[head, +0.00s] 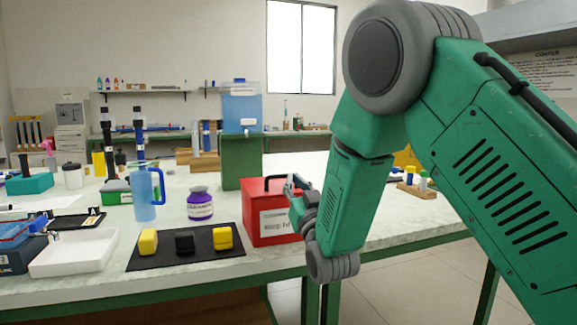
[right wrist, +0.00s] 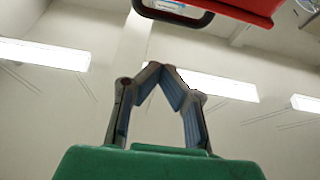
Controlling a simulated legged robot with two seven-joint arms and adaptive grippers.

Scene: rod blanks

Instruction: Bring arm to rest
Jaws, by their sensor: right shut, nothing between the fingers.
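My right arm comes in from the right in the head view, green with grey joints, bent down at the table's front edge. My right gripper (head: 293,184) is in front of the red box at its right side and covers part of it. In the right wrist view the gripper (right wrist: 160,72) points up, its fingertips meeting with nothing between them. The red box (head: 262,195) has a black handle and a white label. Its red edge and black handle also show at the top of the right wrist view (right wrist: 240,8). My left gripper is not in view.
A black mat (head: 160,262) holds two yellow blocks and a black one. A white tray (head: 75,250), a blue jug (head: 145,195) and a purple-labelled jar (head: 200,204) stand near it. A green stand (head: 242,160) is behind the red box. Floor is open below the table's front edge.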

